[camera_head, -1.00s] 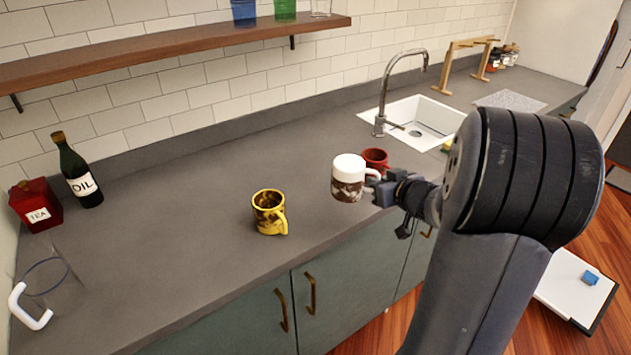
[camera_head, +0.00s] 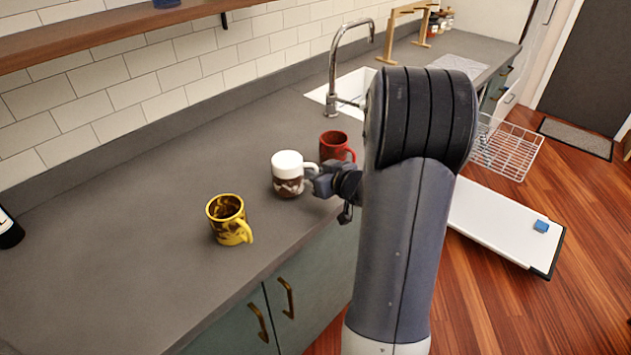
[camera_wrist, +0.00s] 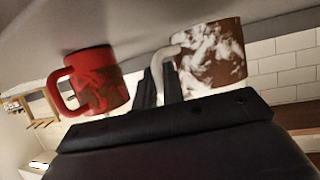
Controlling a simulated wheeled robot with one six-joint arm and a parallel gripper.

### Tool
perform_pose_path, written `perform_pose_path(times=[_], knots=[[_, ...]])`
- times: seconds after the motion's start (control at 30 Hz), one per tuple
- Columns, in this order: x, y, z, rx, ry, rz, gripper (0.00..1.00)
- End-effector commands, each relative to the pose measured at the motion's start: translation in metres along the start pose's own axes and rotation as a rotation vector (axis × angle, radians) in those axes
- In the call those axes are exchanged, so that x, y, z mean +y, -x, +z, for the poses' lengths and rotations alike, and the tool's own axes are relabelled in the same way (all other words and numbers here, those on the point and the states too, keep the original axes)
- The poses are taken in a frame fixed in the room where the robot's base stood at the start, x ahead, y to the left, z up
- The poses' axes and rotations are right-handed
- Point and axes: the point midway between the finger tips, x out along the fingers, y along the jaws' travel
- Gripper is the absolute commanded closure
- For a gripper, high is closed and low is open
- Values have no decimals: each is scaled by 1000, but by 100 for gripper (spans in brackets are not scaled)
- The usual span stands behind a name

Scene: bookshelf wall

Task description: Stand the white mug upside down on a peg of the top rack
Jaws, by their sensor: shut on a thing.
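The white mug with a brown pattern (camera_head: 288,175) is held just above or at the counter, its plain white closed end up. I cannot tell if it touches the counter. My gripper (camera_head: 318,181) is shut on its handle, which points right. In the wrist view the patterned mug (camera_wrist: 212,58) and its pale handle show beside the dark fingers (camera_wrist: 157,85); that view looks upside down. A white wire rack (camera_head: 508,148) is at the right, beyond my arm; its left part is hidden by my arm.
A red mug (camera_head: 334,146) stands close behind the held mug, a yellow mug (camera_head: 229,222) to its left front. A sink, a faucet (camera_head: 332,75) and a wooden frame (camera_head: 393,30) are farther back.

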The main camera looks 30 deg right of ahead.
Motion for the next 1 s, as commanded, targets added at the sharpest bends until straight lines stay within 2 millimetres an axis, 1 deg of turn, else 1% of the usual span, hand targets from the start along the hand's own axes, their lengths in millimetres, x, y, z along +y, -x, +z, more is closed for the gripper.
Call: perform_pose_path(times=[0.03, 0.1, 0.37, 0.5, 0.53, 0.77, 0.8, 1.0], knots=[[0, -4, 9, 0, -4, -2, 100], [0, -6, 15, 1, -3, -1, 100], [0, -7, 16, 2, 0, 0, 100], [0, -8, 19, 2, 0, 0, 100], [0, -8, 20, 0, 0, 0, 90], [0, -8, 19, 0, 0, 0, 71], [0, -8, 19, 0, 0, 0, 69], [0, -8, 19, 0, 0, 0, 69]])
